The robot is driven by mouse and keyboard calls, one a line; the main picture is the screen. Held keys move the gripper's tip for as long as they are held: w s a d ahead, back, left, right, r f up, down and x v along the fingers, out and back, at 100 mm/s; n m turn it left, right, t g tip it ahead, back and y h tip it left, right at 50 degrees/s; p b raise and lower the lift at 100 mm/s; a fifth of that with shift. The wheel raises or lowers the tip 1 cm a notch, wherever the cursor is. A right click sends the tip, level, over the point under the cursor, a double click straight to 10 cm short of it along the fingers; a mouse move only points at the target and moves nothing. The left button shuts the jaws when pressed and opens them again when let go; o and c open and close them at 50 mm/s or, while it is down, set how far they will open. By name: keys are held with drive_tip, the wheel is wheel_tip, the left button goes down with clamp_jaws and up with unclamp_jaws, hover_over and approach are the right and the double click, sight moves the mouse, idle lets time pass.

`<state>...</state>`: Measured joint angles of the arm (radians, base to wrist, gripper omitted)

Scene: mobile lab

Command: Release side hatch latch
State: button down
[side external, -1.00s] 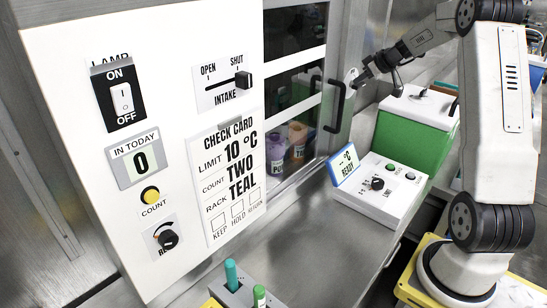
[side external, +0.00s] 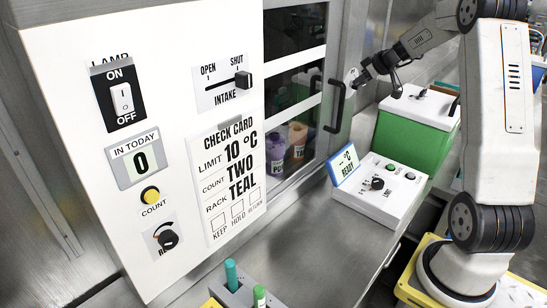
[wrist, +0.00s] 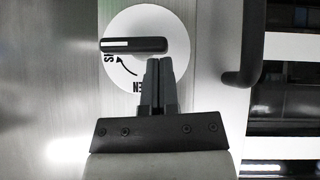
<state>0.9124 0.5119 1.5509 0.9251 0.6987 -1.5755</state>
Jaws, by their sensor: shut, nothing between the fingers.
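The side hatch latch is a black bar handle (wrist: 133,45) on a round white dial (wrist: 120,72). In the side view my gripper (side external: 360,78) is close in front of the small, mostly hidden dial (side external: 351,75).
A black hatch pull handle (side external: 335,105) stands out left of my gripper; it shows at the right in the wrist view (wrist: 243,45). Below are a green box with a white lid (side external: 412,118) and a white control box (side external: 381,188). A white panel (side external: 75,60) fills the left.

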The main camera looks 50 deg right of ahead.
drive_tip(key=shift+a+f+h, duration=0.15)
drive_tip(key=shift+a+h, duration=0.05)
drive_tip(key=shift+h, duration=0.2)
drive_tip(key=shift+a+f+n+h, duration=0.15)
drive_tip(key=shift+a+f, duration=0.15)
drive_tip(key=shift+f, duration=0.65)
drive_tip(key=shift+a+f+n+h, duration=0.15)
drive_tip(key=shift+a+f, duration=0.1)
drive_tip(key=shift+f, duration=0.65)
drive_tip(key=shift+d+r, duration=0.1)
drive_tip(key=shift+d, duration=0.05)
idle(1.0)
